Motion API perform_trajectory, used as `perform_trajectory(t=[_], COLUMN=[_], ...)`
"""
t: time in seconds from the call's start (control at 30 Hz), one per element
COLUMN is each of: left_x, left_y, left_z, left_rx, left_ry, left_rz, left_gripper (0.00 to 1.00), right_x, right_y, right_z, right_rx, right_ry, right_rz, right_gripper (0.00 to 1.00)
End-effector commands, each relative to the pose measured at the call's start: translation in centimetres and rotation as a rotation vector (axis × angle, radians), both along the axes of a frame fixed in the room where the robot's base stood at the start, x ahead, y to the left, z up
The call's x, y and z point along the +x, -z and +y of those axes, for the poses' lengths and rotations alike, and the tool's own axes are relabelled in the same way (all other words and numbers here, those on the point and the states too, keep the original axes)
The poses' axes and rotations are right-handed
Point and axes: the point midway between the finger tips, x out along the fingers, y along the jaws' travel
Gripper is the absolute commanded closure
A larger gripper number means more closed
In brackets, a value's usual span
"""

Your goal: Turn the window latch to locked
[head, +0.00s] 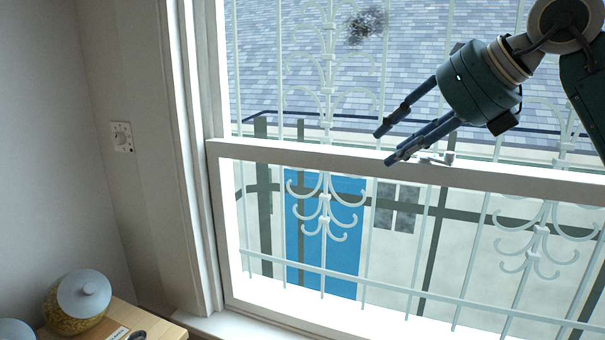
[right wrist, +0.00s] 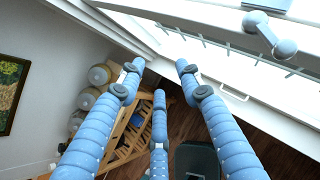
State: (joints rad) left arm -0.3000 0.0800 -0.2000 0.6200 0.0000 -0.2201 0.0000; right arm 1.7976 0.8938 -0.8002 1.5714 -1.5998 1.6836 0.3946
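The window latch (head: 440,157) is a small pale piece on top of the white sash rail (head: 290,152). In the right wrist view the latch (right wrist: 271,35) shows as a grey lever with rounded ends, at the upper right, outside the fingers. My right gripper (head: 387,144) comes in from the upper right, its blue fingers spread and empty, with the tips just left of the latch. In the right wrist view the gripper (right wrist: 160,70) is open with nothing between its fingers. I cannot tell whether a finger touches the rail. My left gripper is out of view.
White bars (head: 325,110) stand behind the glass. A lidded jar (head: 75,305) sits on a wooden surface (head: 160,325) at the lower left. The right wrist view shows a wooden shelf, jars and a dark bin (right wrist: 196,160) below.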

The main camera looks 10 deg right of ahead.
Motion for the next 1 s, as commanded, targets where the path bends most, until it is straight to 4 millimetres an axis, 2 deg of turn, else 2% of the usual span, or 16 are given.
perform_trajectory(t=[0.33,0.7,1.0], left_x=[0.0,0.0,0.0], left_y=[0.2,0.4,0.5], left_z=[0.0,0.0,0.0], left_rx=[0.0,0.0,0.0], left_ry=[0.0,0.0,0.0], left_rz=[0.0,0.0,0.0], left_gripper=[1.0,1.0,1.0], right_x=[1.2,1.3,1.1], right_y=[2.6,4.7,5.1], right_z=[6.6,13.5,16.0], right_rx=[0.13,0.321,0.415], right_ry=[-0.162,-0.315,-0.368], right_rz=[0.003,0.014,0.017], right_gripper=[0.65,0.65,0.65])
